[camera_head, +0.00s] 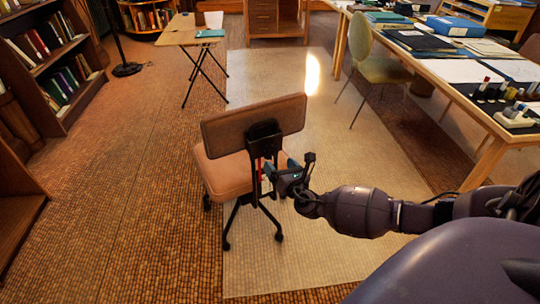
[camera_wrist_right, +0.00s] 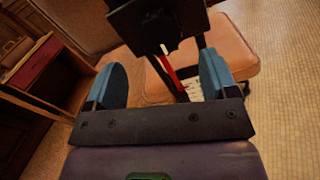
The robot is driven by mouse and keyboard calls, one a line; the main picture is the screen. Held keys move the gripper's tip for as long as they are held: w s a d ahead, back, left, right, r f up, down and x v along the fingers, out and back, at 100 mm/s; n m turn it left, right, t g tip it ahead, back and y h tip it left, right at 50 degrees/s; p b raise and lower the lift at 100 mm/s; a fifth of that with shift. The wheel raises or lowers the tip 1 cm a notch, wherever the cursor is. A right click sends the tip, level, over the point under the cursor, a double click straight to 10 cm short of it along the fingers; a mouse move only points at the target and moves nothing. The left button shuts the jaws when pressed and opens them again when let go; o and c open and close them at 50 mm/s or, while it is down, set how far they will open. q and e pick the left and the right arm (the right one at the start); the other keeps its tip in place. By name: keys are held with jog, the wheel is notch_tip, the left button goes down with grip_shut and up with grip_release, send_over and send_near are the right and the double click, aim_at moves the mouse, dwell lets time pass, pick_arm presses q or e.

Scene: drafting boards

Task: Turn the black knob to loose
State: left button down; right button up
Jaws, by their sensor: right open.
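A desk chair with a brown padded back (camera_head: 222,131) and seat (camera_head: 222,173) stands on the floor, its rear toward me. A black bracket (camera_head: 264,138) joins the back to a dark upright; it fills the top of the right wrist view (camera_wrist_right: 157,24). I cannot pick out the black knob clearly from this dark hardware. My right gripper (camera_head: 277,173) is behind the chair, low by the upright. In the wrist view its blue fingers (camera_wrist_right: 162,82) are open, with a red strip (camera_wrist_right: 169,70) and part of the upright seen between them. My left gripper is out of view.
A work table (camera_head: 460,72) with papers and bottles runs along the right. A green chair (camera_head: 378,68) stands beside it. A small folding table (camera_head: 190,37) is at the back, and bookshelves (camera_head: 60,75) line the left. The floor around the chair is clear.

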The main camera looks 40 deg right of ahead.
aim_at(272, 155)
jog(key=w, duration=0.2)
jog(key=w+d+b, duration=0.1)
jog(key=w, duration=0.2)
jog(key=shift+f, duration=0.2)
jog(key=shift+w+d+r, duration=0.15)
jog(key=shift+w, duration=0.45)
jog(key=c, duration=0.9)
